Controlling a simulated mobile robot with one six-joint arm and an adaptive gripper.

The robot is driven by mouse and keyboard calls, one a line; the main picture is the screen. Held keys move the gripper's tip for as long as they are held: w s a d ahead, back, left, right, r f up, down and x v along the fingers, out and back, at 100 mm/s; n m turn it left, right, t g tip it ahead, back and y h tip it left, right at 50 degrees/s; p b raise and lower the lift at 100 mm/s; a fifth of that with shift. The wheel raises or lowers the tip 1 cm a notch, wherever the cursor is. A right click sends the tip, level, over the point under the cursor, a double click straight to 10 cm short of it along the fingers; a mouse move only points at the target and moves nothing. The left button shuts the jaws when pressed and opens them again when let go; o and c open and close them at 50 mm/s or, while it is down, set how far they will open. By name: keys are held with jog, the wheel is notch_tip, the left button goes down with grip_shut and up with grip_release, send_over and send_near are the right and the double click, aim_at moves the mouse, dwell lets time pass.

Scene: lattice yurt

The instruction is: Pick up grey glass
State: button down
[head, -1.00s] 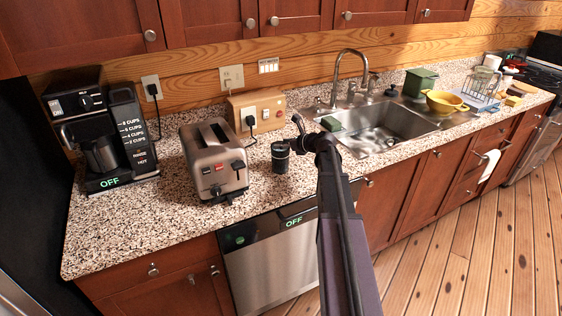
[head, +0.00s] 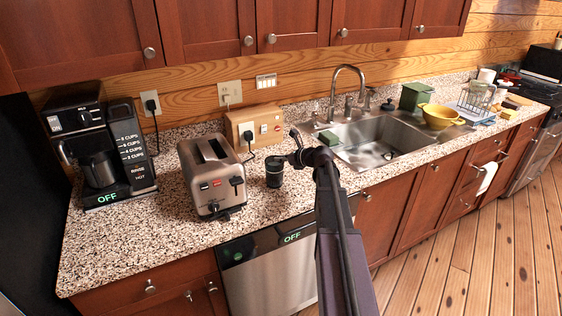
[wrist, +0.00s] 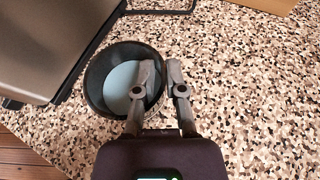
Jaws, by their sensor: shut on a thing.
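The grey glass (head: 274,174) is a small dark cup standing upright on the speckled counter, just right of the toaster. In the wrist view, I look into the glass (wrist: 96,95), which has a dark wall and a pale blue-grey bottom. My gripper (wrist: 163,78) is shut on its right wall, with one finger inside the rim and the other outside. In the head view, my gripper (head: 281,158) is at the top of the glass, small and dark. I cannot see any gap between the glass and the counter.
The silver toaster (head: 213,177) stands close to the left of the glass. A coffee maker (head: 83,150) is further left. A wooden outlet box (head: 247,119) is behind, and the sink (head: 372,140) is to the right. The counter in front of the glass is clear.

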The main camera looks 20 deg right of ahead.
jog(key=shift+r+p, duration=1.8)
jog(key=shift+r, duration=0.15)
jog(key=s+d, duration=1)
jog(key=s, duration=0.2)
jog(key=shift+d+r+p, duration=0.15)
jog(key=shift+r+p, duration=0.3)
jog(key=shift+s+d, duration=0.1)
jog(key=shift+s, duration=0.05)
